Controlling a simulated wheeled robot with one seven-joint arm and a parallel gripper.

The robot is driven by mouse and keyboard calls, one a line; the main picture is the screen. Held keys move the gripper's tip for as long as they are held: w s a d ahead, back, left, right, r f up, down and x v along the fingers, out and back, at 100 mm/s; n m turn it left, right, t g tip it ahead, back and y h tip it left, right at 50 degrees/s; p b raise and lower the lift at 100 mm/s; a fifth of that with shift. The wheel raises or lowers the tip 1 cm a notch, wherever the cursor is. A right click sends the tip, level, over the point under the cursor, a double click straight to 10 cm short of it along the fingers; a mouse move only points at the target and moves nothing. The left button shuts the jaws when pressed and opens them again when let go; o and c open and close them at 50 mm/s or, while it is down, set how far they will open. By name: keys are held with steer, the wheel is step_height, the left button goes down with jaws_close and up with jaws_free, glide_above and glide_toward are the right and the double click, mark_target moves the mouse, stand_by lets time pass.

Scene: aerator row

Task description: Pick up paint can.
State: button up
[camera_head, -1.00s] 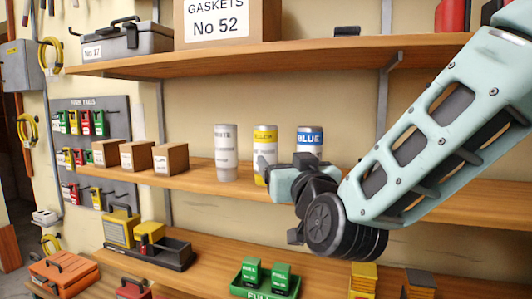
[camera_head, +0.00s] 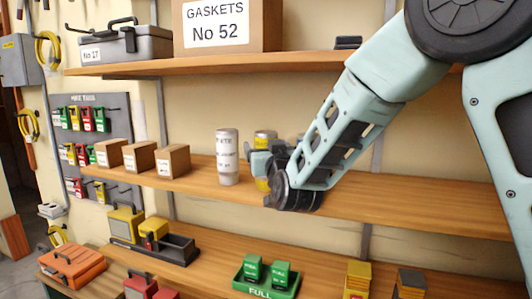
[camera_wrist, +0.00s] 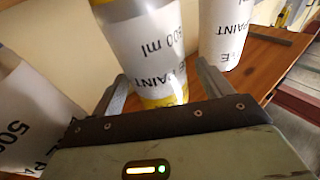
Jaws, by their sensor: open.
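On the middle shelf, a white can (camera_head: 228,157) stands upright. To its right, a yellow-and-white can (camera_head: 265,136) is partly hidden behind my gripper (camera_head: 263,164). The third can is hidden by my arm in the head view. In the wrist view, the yellow-banded can (camera_wrist: 150,42), with "500 ml" and "PAINT" on its label, stands between my open fingers (camera_wrist: 163,74). Whether they touch it I cannot tell. Other white-labelled cans show at the left (camera_wrist: 32,118) and right (camera_wrist: 222,32) of it.
Small cardboard boxes (camera_head: 172,161) stand left of the cans on the wooden shelf (camera_head: 400,206). An upper shelf (camera_head: 300,60) holds a gaskets box (camera_head: 228,27) and a grey case (camera_head: 125,45). The shelf right of my gripper is clear.

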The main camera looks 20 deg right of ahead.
steer(key=shift+w, duration=0.5)
steer(key=c, duration=1.4)
steer(key=shift+r, duration=0.1)
steer(key=shift+r, duration=0.1)
